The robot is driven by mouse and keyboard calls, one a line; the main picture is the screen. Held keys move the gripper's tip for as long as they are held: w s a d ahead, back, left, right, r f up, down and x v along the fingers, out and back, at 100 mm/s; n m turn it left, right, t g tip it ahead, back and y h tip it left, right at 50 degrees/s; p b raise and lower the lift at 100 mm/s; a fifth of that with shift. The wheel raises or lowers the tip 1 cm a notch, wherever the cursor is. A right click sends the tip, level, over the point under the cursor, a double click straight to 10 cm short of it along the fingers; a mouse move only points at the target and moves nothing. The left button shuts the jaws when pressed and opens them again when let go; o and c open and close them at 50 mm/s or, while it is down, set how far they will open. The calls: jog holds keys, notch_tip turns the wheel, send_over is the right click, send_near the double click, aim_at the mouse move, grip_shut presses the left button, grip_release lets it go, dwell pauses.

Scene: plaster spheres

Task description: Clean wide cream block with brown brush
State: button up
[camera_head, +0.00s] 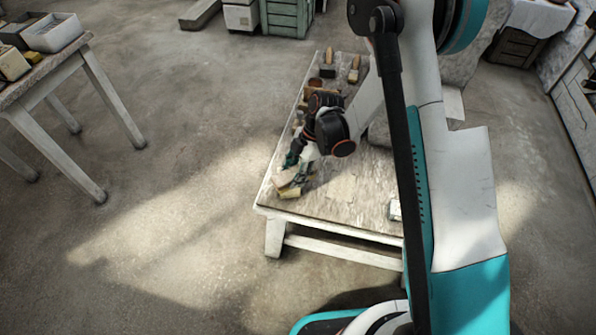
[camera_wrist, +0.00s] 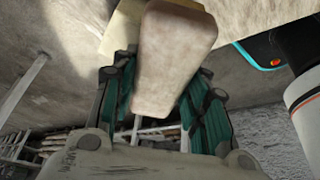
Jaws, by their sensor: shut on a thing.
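My gripper (camera_head: 293,163) is low over the near left corner of the worktable (camera_head: 345,205). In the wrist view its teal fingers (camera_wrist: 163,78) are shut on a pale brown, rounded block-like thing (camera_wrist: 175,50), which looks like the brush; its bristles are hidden. The brush also shows as a tan shape (camera_head: 287,177) in the head view. The cream block (camera_head: 290,193) lies on the table by the corner, just below the brush in the picture. Part of it shows behind the brush in the wrist view (camera_wrist: 119,30). I cannot tell whether they touch.
Two wooden-handled brushes (camera_head: 328,68) (camera_head: 354,70) and a brown pot (camera_head: 314,84) are at the table's far end. A small pale thing (camera_head: 395,210) is near the right. Another table (camera_head: 60,62) with trays stands at left. The floor between the tables is clear.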

jog(key=shift+s+a, duration=0.35)
jog(key=shift+a, duration=0.3)
jog(key=shift+s+a, duration=0.3)
jog(key=shift+a, duration=0.35)
jog(key=shift+w+d+r+p, duration=0.25)
jog(key=shift+d+r, duration=0.1)
jog(key=shift+d, duration=0.15)
jog(key=shift+w+d+r+p, duration=0.1)
jog(key=shift+w+d+r, duration=0.2)
jog(key=shift+d, duration=0.2)
jog(key=shift+f+b, duration=0.35)
jog(key=shift+f, duration=0.4)
jog(key=shift+d, duration=0.15)
jog(key=shift+w+d, duration=0.4)
jog(key=shift+d, duration=0.45)
jog(key=shift+a, duration=0.15)
